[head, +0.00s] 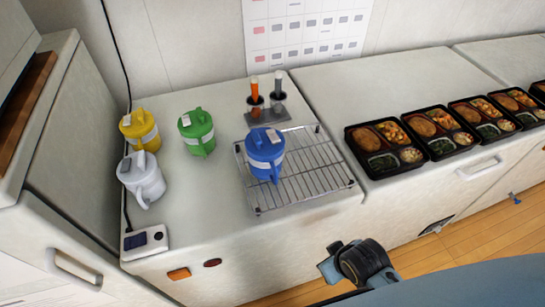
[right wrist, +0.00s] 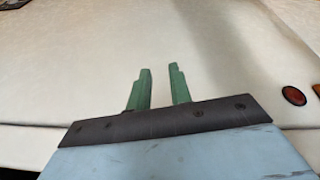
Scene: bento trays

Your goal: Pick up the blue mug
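The blue mug (head: 265,152) stands on a wire rack (head: 310,184) on the white counter in the head view, with a white label on its lid and its handle toward the front. My right gripper shows in the right wrist view (right wrist: 160,88), with two green fingers apart and nothing between them. It faces a pale surface, and the mug is not in that view. In the head view, part of my arm (head: 362,262) is in front of the counter, right of and below the mug. My left gripper is not in view.
Yellow (head: 139,130), green (head: 197,132) and white (head: 141,179) mugs stand left of the rack. A grey holder (head: 266,113) with two upright tools stands just behind the blue mug. Several filled bento trays (head: 385,166) line the right counter. The counter's front left is mostly clear.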

